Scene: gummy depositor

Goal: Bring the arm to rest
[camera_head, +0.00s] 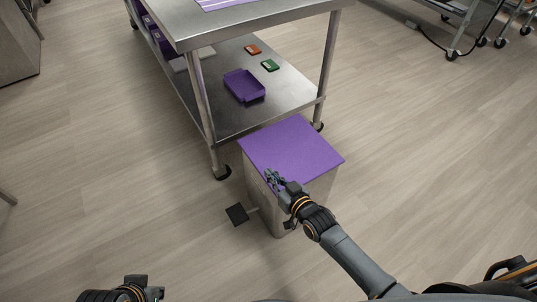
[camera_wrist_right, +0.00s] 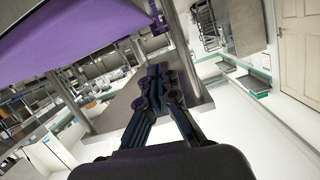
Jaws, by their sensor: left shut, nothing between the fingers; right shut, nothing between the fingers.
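My right gripper (camera_head: 272,179) is shut and empty, at the near left edge of the purple lid of a metal bin. It also shows shut in the right wrist view (camera_wrist_right: 154,78). I cannot tell whether it touches the lid. The purple lid (camera_head: 290,148) lies closed on the bin (camera_head: 311,191). My right arm reaches in from the lower right. My left gripper (camera_head: 152,293) is low at the bottom left edge, shut, partly cut off by the frame, and well away from the bin.
A black pedal (camera_head: 237,214) sticks out left of the bin. A steel wheeled table (camera_head: 250,22) stands behind it; its lower shelf holds a purple tray (camera_head: 244,86), an orange item (camera_head: 253,49) and a green item (camera_head: 270,65).

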